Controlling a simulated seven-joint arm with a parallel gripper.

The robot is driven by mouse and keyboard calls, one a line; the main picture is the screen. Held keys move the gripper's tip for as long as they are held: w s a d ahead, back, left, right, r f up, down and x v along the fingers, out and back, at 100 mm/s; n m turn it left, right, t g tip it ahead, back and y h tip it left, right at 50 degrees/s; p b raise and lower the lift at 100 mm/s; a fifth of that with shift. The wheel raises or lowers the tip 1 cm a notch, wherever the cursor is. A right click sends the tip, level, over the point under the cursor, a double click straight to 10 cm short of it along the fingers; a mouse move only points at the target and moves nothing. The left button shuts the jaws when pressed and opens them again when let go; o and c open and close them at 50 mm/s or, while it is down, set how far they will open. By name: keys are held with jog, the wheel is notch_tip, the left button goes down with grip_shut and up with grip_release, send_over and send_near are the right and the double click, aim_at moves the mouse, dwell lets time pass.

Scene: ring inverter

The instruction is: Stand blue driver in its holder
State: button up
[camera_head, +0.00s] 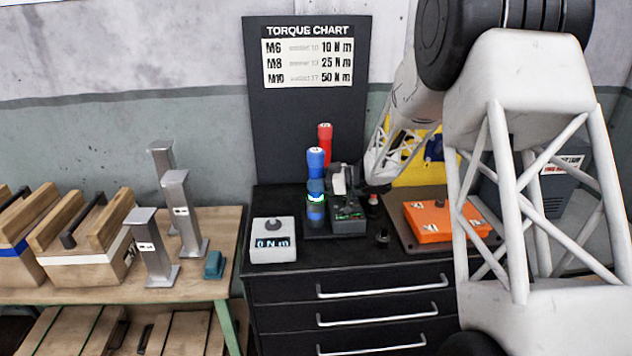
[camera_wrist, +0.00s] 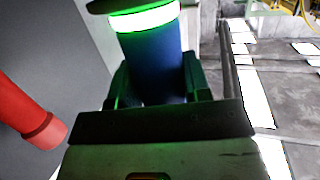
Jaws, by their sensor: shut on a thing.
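The blue driver (camera_head: 316,160) is upright in the head view, with a blue handle, a lit green ring and a blue lower body. It also shows in the wrist view (camera_wrist: 153,78), between the two dark fingers of my gripper (camera_wrist: 155,88). The driver's lower end is over or at a dark holder block (camera_head: 348,222) on the black cabinet. I cannot tell whether it is seated or still held above. The red driver (camera_head: 325,135) stands behind it, also in the wrist view (camera_wrist: 32,122).
A white box with a display (camera_head: 272,240) is left of the holder. An orange case (camera_head: 435,222) lies right on a brown mat. A dark knob (camera_head: 382,236) and a red button (camera_head: 373,199) are between. The torque chart (camera_head: 307,60) stands behind. A wooden bench with metal stands is left.

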dwell(0.4)
jog(key=o, duration=1.2)
jog(key=shift+f, duration=0.1)
jog(key=shift+o, duration=0.2)
jog(key=shift+d, duration=0.1)
jog(key=v, duration=0.7)
jog(key=shift+d, duration=0.3)
jog(key=shift+s, duration=0.1)
